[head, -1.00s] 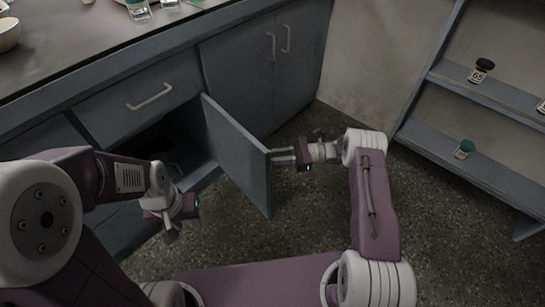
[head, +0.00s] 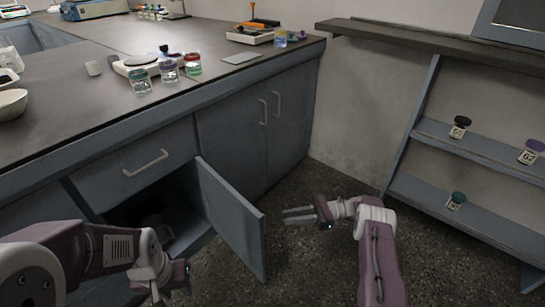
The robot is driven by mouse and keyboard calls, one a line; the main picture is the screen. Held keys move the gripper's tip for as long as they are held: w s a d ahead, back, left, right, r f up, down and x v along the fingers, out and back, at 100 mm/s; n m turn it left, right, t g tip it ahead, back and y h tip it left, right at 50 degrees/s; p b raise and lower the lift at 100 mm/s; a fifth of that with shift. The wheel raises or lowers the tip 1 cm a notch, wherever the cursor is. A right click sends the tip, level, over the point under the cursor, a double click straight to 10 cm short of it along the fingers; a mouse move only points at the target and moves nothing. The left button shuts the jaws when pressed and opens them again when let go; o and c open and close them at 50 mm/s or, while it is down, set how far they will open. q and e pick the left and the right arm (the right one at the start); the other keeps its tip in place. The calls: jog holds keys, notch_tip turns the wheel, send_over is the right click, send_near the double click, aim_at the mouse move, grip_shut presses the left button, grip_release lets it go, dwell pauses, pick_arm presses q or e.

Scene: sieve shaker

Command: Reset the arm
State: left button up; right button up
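My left gripper (head: 165,294) is low at the left of the head view, in front of the open cupboard. Its fingers are partly cut off by the bottom edge, so its opening is unclear. My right gripper (head: 287,215) is to the right of the open cupboard door (head: 233,222), apart from it, over the floor. Its two fingers point left with a gap between them and nothing held.
The door stands swung out from the dark cupboard opening (head: 150,208). The counter (head: 130,101) above holds several jars and a bowl (head: 12,104). A shelf rack (head: 480,149) with jars stands at right. Floor near my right gripper is clear.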

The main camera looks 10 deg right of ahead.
jog(key=w+a+r+n+g+h+p, duration=0.1)
jog(key=a+r+n+p, duration=0.15)
jog(key=r, duration=0.55)
jog(key=a+r+n+g+h+p, duration=0.1)
jog(key=a+r+n+g, duration=0.1)
jog(key=a+r, duration=0.35)
jog(key=s+a+r+n+h+p, duration=0.1)
jog(key=s+a+r+h, duration=0.2)
jog(key=s+r, duration=0.35)
jog(key=s+d+n+h+p, duration=0.2)
jog(key=s+n+h, duration=0.2)
jog(key=s+h, duration=0.45)
jog(key=s+d+f+n+t+h, duration=0.35)
jog(key=s+d+f+n, duration=0.25)
jog(key=s+d+f, duration=0.3)
notch_tip(320, 180, up, 39)
jog(key=w+d+n+p, duration=0.1)
jog(key=w+n+p, duration=0.1)
jog(key=p, duration=3.6)
jog(key=shift+w+d+t+h, duration=0.25)
jog(key=shift+d+t+h, duration=0.1)
jog(key=shift+d+h, duration=0.05)
